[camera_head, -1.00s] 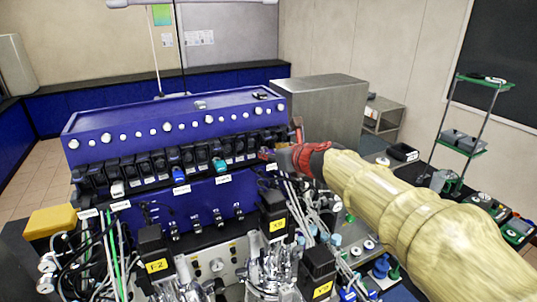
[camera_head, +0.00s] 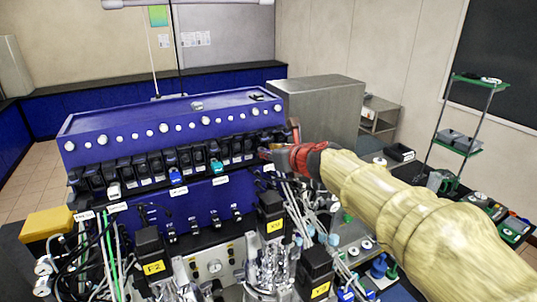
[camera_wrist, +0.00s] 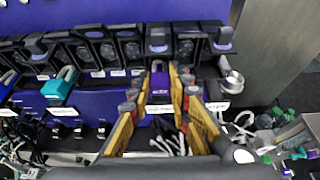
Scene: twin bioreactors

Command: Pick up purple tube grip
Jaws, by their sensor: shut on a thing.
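The purple tube grip (camera_wrist: 160,85) is a small block with a dark purple body, seen in the wrist view between my two fingertips. My gripper (camera_wrist: 161,92) is shut on it, with a finger at either side. The grip is at the front of the blue bioreactor unit, below the row of black pump heads (camera_wrist: 107,50). In the head view my gripper (camera_head: 268,154) is at the right end of that row, and the purple grip cannot be made out there.
A teal grip (camera_wrist: 60,84) sits to the left on the same row; a blue grip (camera_head: 176,175) is further left. Loose tubes (camera_wrist: 170,140) hang below my fingers. A metal knob (camera_wrist: 232,80) is close on the right. A grey metal cabinet (camera_head: 320,110) stands behind.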

